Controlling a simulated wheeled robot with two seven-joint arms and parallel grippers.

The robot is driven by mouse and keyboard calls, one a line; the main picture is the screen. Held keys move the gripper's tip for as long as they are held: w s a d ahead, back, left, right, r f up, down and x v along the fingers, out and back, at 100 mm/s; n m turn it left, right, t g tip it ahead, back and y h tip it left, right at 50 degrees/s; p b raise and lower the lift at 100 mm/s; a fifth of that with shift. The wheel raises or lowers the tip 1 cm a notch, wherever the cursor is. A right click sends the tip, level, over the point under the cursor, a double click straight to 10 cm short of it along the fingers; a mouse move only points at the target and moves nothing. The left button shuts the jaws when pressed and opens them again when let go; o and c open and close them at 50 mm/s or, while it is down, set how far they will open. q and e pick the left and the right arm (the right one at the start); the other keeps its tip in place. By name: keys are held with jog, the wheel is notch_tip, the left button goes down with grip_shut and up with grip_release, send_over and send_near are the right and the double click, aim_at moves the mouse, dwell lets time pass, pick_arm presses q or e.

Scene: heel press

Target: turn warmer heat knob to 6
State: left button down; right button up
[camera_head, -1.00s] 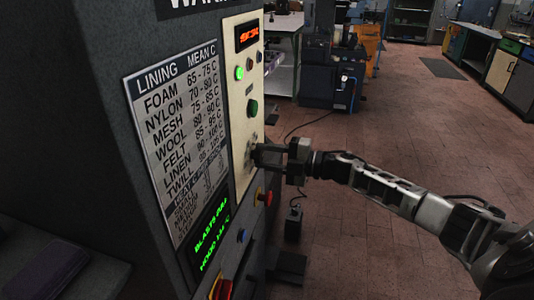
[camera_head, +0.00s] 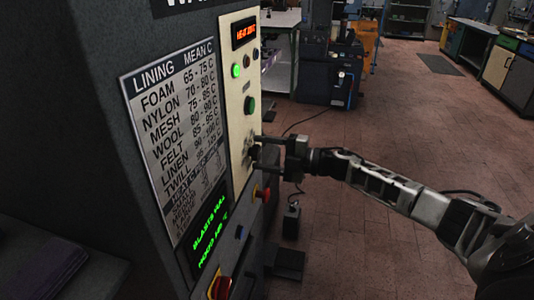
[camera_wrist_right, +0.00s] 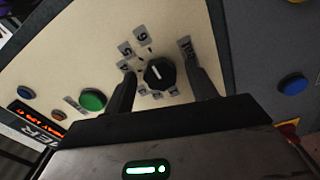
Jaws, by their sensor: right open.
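The black heat knob (camera_wrist_right: 159,73) with a white pointer line is on the cream panel in the right wrist view. Grey number tags ring it, among them 6 (camera_wrist_right: 141,35), 5 (camera_wrist_right: 125,49) and 10 (camera_wrist_right: 186,47). The pointer leans to the upper left; I cannot tell exactly which number it marks. My right gripper (camera_wrist_right: 164,84) is open, with one finger on each side of the knob and visible gaps between. In the head view my right gripper (camera_head: 262,153) is at the panel and partly hides the knob (camera_head: 250,147). My left gripper is not in view.
The cream panel also carries a green button (camera_head: 250,105), a lit green lamp (camera_head: 236,71) and an orange display (camera_head: 244,32). A red knob (camera_head: 263,193) sits just below my gripper. A lining chart (camera_head: 170,120) is on the left. The floor at right is open.

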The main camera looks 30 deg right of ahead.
jog(key=b+v, duration=0.1)
jog(key=v, duration=1.5)
jog(key=shift+b, duration=0.3)
jog(key=s+a+f+m+h, duration=0.2)
jog(key=a+f+m+h, duration=0.95)
jog(key=f+m, duration=0.35)
jog(key=s+a+m+g, duration=0.6)
jog(key=s+a+g, duration=0.55)
jog(key=s, duration=0.65)
jog(key=w+a+f+t+y, duration=0.3)
jog(key=w+a+f+t, duration=0.2)
jog(key=a+f+t, duration=0.2)
jog(key=shift+w+a+t, duration=0.2)
jog(key=shift+w+t, duration=0.15)
jog(key=shift+t, duration=0.1)
